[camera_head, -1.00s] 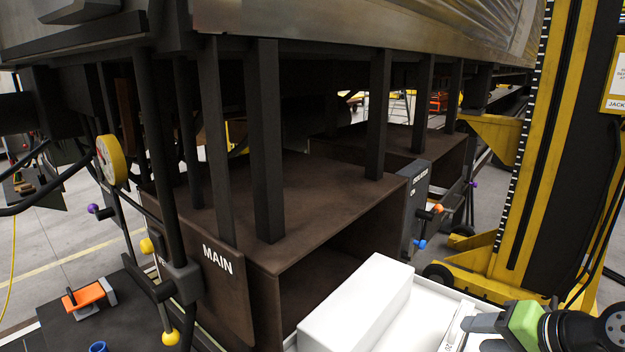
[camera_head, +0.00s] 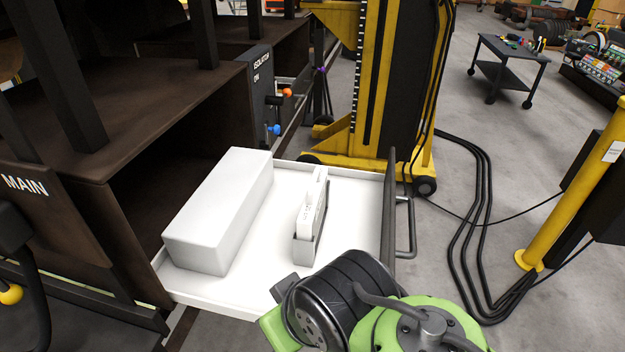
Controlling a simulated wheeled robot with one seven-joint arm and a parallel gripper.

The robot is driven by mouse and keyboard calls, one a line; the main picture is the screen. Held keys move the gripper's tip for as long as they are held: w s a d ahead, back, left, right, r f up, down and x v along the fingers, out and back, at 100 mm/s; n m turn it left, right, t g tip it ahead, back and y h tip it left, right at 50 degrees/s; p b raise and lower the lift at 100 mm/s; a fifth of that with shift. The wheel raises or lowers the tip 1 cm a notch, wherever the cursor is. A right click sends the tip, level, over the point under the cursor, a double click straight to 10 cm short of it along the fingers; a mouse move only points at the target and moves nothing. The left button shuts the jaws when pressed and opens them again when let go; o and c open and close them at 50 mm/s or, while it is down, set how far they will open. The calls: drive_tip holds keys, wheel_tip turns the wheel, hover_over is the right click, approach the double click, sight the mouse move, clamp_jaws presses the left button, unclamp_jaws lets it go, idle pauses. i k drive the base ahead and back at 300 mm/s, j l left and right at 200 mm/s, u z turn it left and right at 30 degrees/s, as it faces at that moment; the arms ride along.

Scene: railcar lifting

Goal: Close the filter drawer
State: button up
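The filter drawer (camera_head: 225,303) is a white shallow tray pulled out of the open side of a brown box under the railcar. Its dark front panel (camera_head: 388,213) stands at the right end, seen almost edge-on, with a dark bar handle (camera_head: 411,228) on its outer side. A white block (camera_head: 217,212) and a white upright filter-like piece in a grey holder (camera_head: 305,236) stand in it. My green and black arm covers the drawer's near right corner from my view. My gripper's fingers do not show.
The brown box (camera_head: 130,104) fills the left. A yellow jack column (camera_head: 369,98) stands behind the drawer. Black cables (camera_head: 478,228) lie on the floor to the right, near a yellow post (camera_head: 574,190). Floor between handle and cables is clear.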

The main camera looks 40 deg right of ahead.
sight(236, 237)
drive_tip(key=k+l, duration=0.1)
drive_tip(key=l, duration=0.25)
drive_tip(key=k+l+z, duration=0.1)
drive_tip(key=l, duration=0.25)
drive_tip(key=k+l, duration=0.15)
drive_tip(key=l, duration=0.15)
drive_tip(key=k+l+z, duration=0.1)
drive_tip(key=l, duration=0.25)
